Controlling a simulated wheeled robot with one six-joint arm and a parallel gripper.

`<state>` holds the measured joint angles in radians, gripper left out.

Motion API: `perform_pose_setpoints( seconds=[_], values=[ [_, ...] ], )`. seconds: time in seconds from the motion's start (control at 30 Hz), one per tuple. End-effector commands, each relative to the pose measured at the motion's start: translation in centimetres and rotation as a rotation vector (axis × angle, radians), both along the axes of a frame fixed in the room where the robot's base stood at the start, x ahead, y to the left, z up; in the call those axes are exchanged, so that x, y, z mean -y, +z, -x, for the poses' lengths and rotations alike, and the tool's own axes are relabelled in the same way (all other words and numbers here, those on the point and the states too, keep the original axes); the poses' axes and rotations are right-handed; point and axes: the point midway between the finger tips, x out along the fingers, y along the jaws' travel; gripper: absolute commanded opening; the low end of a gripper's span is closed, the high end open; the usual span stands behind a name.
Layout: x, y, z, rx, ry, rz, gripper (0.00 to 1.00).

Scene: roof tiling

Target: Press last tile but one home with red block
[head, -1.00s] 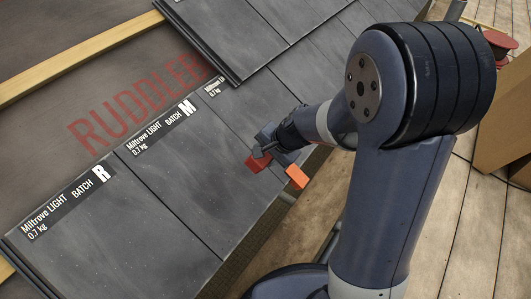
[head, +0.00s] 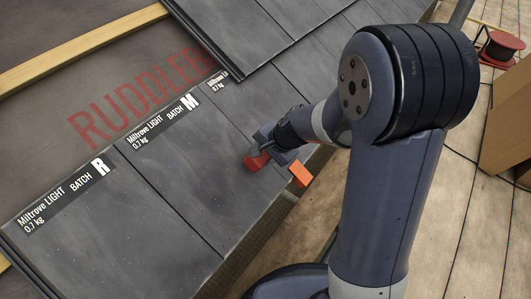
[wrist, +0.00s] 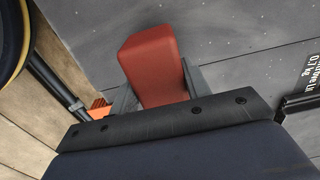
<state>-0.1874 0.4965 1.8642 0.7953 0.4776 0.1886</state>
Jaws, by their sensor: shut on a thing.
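The red block (head: 257,160) is in my gripper (head: 274,149), which is shut on it. The block is over the lower right part of the grey tile marked M (head: 190,165), close to its joint with the neighbouring tile. In the wrist view the block (wrist: 153,68) stands out between the fingers, its far end toward the grey tile face (wrist: 225,40). I cannot tell whether it touches the tile. The tile marked R (head: 120,225) lies at the left end of this row, beside the M tile.
An orange piece (head: 300,173) shows beside my gripper near the roof's lower edge. An upper tile course (head: 225,30) overlaps the row at the top. A yellow batten (head: 80,48) crosses the dark underlay. A red spool (head: 499,46) and brown box (head: 508,115) are at right.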

Motion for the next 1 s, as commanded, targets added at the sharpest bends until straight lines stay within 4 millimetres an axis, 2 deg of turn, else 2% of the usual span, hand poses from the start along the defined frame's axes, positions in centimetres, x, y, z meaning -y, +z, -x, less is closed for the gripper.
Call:
perform_pose_setpoints(
  seconds=[0.5, 1.0],
  values=[
    [-1.1, -2.4, -0.9, 0.000, 0.001, 0.000, 0.04],
    [-1.0, -2.2, -0.9, 0.001, 0.000, -0.001, 0.04]
  ],
)
